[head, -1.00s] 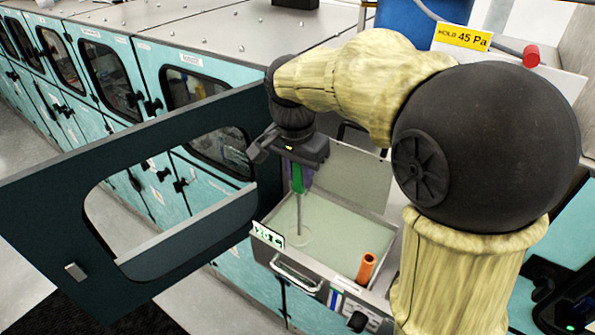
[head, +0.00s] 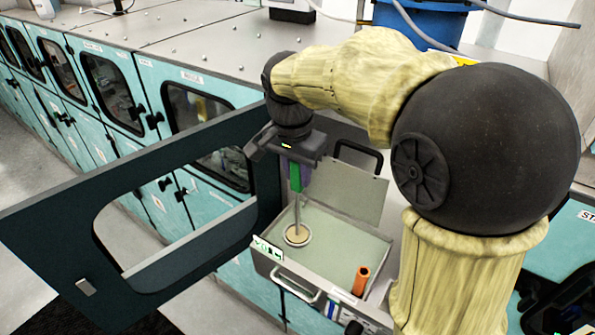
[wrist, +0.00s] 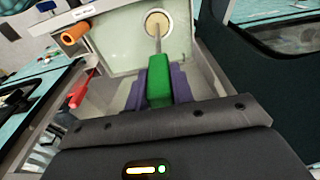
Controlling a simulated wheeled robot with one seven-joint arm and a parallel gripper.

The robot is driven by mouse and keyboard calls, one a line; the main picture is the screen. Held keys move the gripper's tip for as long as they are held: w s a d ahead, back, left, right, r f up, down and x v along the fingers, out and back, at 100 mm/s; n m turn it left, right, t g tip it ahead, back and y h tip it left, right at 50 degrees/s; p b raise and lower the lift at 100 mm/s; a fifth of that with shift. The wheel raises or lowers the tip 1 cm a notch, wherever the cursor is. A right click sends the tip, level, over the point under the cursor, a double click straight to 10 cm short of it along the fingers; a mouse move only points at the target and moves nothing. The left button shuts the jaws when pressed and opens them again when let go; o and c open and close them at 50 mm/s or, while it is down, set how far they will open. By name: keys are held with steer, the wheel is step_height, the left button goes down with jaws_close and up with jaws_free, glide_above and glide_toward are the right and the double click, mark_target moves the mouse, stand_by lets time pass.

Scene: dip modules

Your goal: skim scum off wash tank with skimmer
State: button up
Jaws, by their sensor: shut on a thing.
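The wash tank (head: 265,266) is an open grey box of pale green liquid, with its lid (head: 345,183) raised at the back. My gripper (head: 294,178) is above the tank's left part, its purple fingers shut on the green handle (head: 296,177) of the skimmer. The skimmer's thin rod goes down to a round disc (head: 298,236), which shows a tan face inside a pale rim. The wrist view shows the green handle (wrist: 159,88) between the fingers and the tan disc (wrist: 157,23) beyond. I cannot tell the disc's exact height against the liquid.
An orange tube (head: 361,280) stands at the tank's front right corner. A dark open door frame (head: 130,270) is left of the tank. Teal cabinets with windows line the back left. A red object (wrist: 82,90) shows beside the tank in the wrist view.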

steer(key=shift+r+p, duration=1)
steer(key=shift+r, duration=0.5)
